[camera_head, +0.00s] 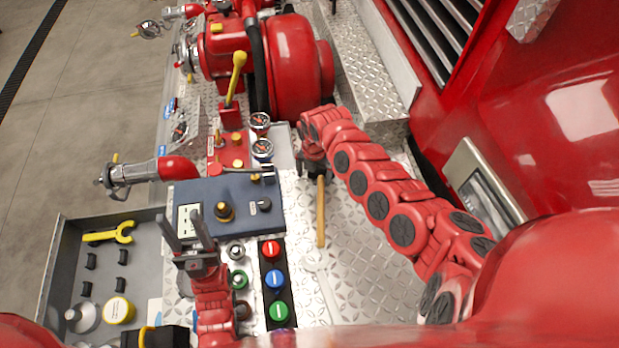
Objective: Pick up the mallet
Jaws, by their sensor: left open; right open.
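The mallet (320,220) lies on the silver diamond-plate deck, its wooden handle pointing toward the bottom of the view. Its head end is dark and mostly hidden under my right gripper. My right gripper (311,168) is open and at the head end of the mallet, just above where the handle starts. I cannot tell whether its fingers touch the mallet. My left gripper (181,225) is open and empty, fingers pointing up the view, over the edge of the blue control panel (234,193).
A grey tray (52,262) with a yellow wrench (110,235) is at lower left. Red pump parts (294,65) stand behind. Bare deck (362,270) lies right of the handle.

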